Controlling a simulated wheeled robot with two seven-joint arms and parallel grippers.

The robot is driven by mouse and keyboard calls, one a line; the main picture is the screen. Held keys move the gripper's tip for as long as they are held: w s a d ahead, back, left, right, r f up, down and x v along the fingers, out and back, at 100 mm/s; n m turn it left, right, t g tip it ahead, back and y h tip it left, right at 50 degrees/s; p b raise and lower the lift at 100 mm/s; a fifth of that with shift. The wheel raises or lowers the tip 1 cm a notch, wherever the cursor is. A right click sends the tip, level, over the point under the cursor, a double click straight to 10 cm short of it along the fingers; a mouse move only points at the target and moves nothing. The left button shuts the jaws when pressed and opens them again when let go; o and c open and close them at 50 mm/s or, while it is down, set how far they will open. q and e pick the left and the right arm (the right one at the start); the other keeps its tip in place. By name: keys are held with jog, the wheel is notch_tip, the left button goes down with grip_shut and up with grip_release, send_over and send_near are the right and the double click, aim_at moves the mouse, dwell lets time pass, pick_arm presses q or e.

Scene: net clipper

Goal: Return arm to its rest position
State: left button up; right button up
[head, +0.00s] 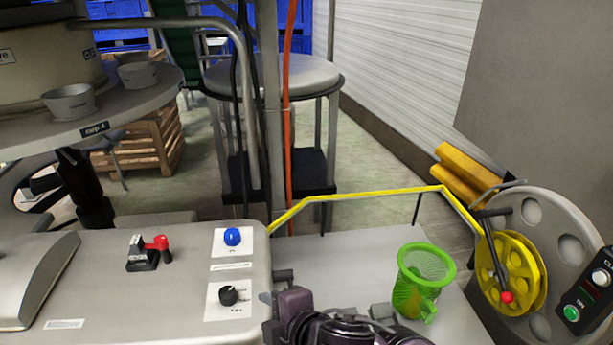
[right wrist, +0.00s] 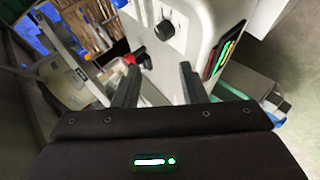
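My right gripper (head: 269,312) is at the bottom centre of the head view, beside the right edge of the white machine housing (head: 190,300). In the right wrist view its two dark fingers (right wrist: 160,82) stand apart with nothing held between them. The housing's black knob (head: 228,295) is just left of the gripper in the head view; it also shows beyond the fingers in the right wrist view (right wrist: 164,30). Part of my right arm shows at the bottom edge of the head view. My left gripper is not in view.
The housing carries a blue button (head: 232,236) and a red-handled lever (head: 158,243). A green net basket (head: 424,277) stands right of my arm. A yellow rail (head: 360,192) runs behind to a yellow wheel (head: 511,268). A round table with cups (head: 140,108) is at upper left.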

jog(key=s+d+f+m+g+h, duration=0.2)
jog(key=s+d+f+m, duration=0.15)
jog(key=d+m, duration=0.4)
jog(key=s+d+f+m+g+h, duration=0.1)
jog(key=s+d+f+m+h, duration=0.25)
jog(key=d+m, duration=0.4)
jog(key=s+d+f+m+g+h, duration=0.25)
jog(key=d+f+m, duration=0.2)
jog(key=d, duration=0.55)
jog(key=s+f, duration=0.2)
jog(key=f, duration=1.4)
jog(key=s+f, duration=0.2)
jog(key=f, duration=1.3)
jog(key=s+d+f+g, duration=0.1)
jog(key=s+d+f, duration=0.1)
jog(key=s+f, duration=0.6)
jog(key=s+d+f+g, duration=0.1)
jog(key=s+d+f, duration=0.1)
jog(key=s+f, duration=0.7)
jog(key=shift+s+f+y, duration=0.25)
jog(key=shift+s+y, duration=0.05)
jog(key=shift+s, duration=0.5)
